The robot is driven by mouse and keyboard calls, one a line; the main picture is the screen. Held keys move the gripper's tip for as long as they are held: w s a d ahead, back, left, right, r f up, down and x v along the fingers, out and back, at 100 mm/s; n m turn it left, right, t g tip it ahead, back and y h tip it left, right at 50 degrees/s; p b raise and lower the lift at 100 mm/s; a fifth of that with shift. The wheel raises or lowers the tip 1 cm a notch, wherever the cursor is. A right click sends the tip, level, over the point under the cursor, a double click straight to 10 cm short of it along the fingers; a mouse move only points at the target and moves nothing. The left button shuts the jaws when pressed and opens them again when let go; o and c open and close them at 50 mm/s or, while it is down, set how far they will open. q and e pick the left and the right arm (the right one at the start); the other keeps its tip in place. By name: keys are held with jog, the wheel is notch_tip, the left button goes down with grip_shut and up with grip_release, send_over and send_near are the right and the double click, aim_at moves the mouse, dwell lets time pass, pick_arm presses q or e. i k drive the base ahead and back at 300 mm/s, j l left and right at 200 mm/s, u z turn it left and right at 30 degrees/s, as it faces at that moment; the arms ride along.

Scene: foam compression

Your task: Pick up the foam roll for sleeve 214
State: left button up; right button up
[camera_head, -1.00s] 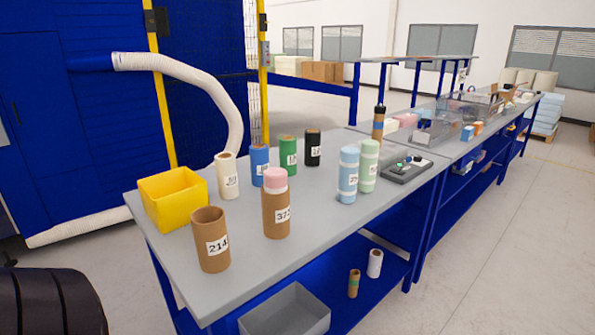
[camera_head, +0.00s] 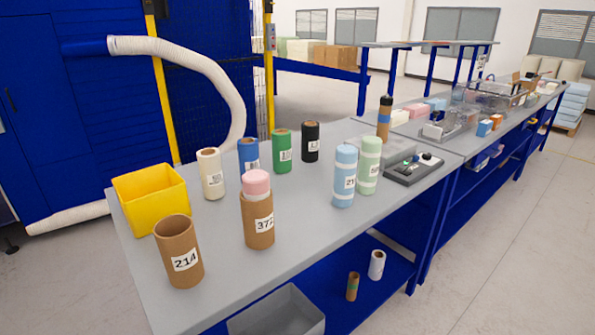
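The brown cardboard sleeve (camera_head: 178,252) labelled 214 stands upright near the front left of the grey table (camera_head: 250,270); its open top looks empty. A light blue foam roll (camera_head: 344,177) with white bands stands upright toward the table's right; its label seems to start with 21, and the last digit is unclear. A pale green foam roll (camera_head: 368,165) stands close behind it to the right. A second brown sleeve (camera_head: 257,222), labelled 372 or similar, has a pink foam roll (camera_head: 257,183) sticking out of its top. Neither of my grippers is in view.
A yellow bin (camera_head: 150,202) stands at the table's left edge. White (camera_head: 210,174), blue (camera_head: 248,153), green (camera_head: 281,152) and black (camera_head: 310,142) rolls stand along the back. A dark grey device (camera_head: 413,169) lies right of the foam rolls. The table's front middle is clear.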

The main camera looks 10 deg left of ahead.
aim_at(346, 161)
jog(key=i+l+u, duration=0.1)
jog(key=u, duration=0.25)
jog(key=i+l+u, duration=0.15)
jog(key=u, duration=0.2)
jog(key=i+l+u, duration=0.1)
jog(key=l+u, duration=0.25)
jog(key=j, duration=0.1)
